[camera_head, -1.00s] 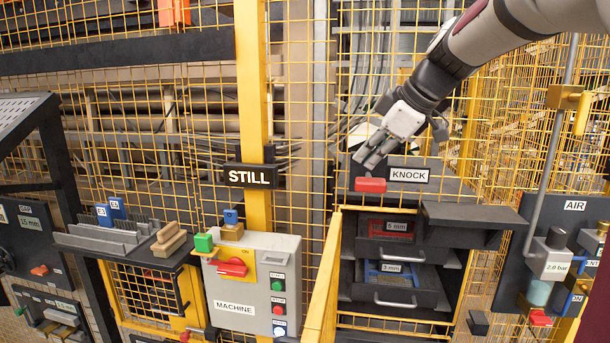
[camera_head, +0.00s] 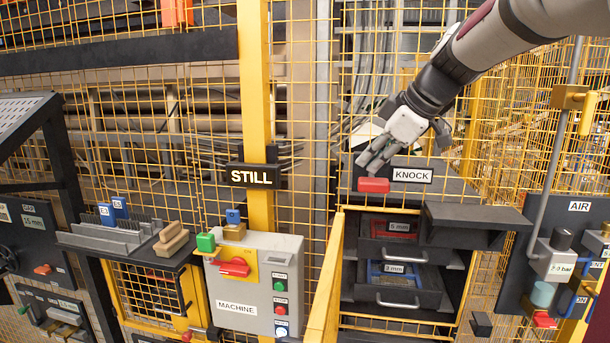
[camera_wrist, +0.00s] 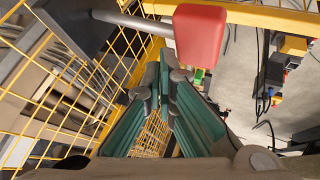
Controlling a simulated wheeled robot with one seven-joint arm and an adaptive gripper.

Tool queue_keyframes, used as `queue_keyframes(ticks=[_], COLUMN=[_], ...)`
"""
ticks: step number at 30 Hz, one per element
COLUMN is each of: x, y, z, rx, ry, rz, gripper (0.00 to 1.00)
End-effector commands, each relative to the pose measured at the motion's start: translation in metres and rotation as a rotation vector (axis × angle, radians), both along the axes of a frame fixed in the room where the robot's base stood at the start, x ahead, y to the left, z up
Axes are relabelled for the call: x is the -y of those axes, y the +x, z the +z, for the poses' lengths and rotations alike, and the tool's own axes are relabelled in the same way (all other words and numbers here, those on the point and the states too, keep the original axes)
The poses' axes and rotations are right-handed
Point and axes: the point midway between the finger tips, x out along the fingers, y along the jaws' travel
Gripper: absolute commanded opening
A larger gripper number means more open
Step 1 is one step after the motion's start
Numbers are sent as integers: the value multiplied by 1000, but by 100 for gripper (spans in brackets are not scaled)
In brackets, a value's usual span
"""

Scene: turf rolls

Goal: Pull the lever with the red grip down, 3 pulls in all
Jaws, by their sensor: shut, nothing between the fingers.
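The lever's red grip (camera_head: 373,185) shows in the head view just left of the KNOCK label (camera_head: 412,175). In the wrist view the red grip (camera_wrist: 200,35) sits on the end of a grey rod (camera_wrist: 135,20) that comes in from the upper left. My gripper (camera_head: 368,165) is shut and empty, with its fingertips just above the grip in the head view. In the wrist view the closed fingertips (camera_wrist: 166,75) point toward the grip's lower left side. I cannot tell whether they touch it. The lever's rod is mostly hidden in the head view.
Yellow mesh fencing (camera_head: 200,140) stands behind and beside my arm. Below the lever are drawers (camera_head: 390,250) and a dark shelf (camera_head: 475,215). A grey MACHINE box (camera_head: 255,285) stands to the left, under a STILL sign (camera_head: 250,176). An AIR panel (camera_head: 575,225) is at the right.

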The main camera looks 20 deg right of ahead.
Motion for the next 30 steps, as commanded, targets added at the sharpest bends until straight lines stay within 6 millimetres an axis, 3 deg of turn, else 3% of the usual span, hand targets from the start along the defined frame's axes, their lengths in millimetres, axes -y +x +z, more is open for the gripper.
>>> queue_keyframes(ticks=[30], x=[-1], y=[-1], z=[-10], rx=[0], ry=[1], rz=[-1], gripper=[0])
